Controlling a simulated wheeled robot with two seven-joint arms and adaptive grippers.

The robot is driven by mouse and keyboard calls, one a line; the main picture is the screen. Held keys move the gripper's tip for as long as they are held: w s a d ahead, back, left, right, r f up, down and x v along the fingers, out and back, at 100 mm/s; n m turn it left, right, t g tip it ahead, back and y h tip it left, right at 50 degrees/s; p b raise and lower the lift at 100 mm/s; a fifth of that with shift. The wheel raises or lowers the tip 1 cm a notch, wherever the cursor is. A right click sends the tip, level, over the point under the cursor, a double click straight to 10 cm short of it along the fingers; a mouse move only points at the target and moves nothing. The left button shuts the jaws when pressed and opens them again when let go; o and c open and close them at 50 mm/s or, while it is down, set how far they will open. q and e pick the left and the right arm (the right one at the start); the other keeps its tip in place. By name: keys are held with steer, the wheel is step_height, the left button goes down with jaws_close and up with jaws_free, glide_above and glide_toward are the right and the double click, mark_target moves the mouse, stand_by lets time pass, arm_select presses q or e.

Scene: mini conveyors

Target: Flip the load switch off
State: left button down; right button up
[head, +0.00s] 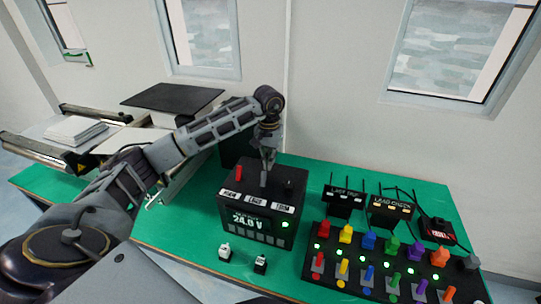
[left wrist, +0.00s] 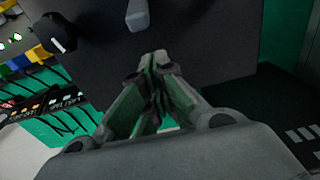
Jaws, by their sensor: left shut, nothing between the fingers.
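The black supply box (head: 228,214) stands on the green table, with a lit "24.0 V" display and three labels; the middle one appears to read LOAD. On its top are a red lever (head: 239,173), a grey lever (head: 263,180) behind the middle label, and a black knob (head: 288,186). My left gripper (head: 268,166) points down over the box top, shut and empty, close behind the grey lever. In the left wrist view the shut fingertips (left wrist: 158,62) are apart from the grey lever (left wrist: 138,16). The black knob (left wrist: 56,34) shows at upper left.
A switch panel (head: 323,235) with several coloured levers stands right of the box. Two small black displays, one a lead checker (head: 390,208), stand behind it. Two small switches (head: 225,251) lie in front of the box. A conveyor (head: 100,150) is at left.

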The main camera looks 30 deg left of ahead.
arm_select(q)
steer(key=shift+s+d+r+p, duration=0.1)
steer(key=shift+s+r+p, duration=0.1)
steer(key=shift+s, duration=0.3)
steer(key=shift+s+d+r+p, duration=0.1)
steer(key=shift+s+r+p, duration=0.1)
steer(key=shift+s, duration=0.3)
arm_select(e)
steer(key=shift+r, duration=0.45)
steer(key=shift+f, duration=0.15)
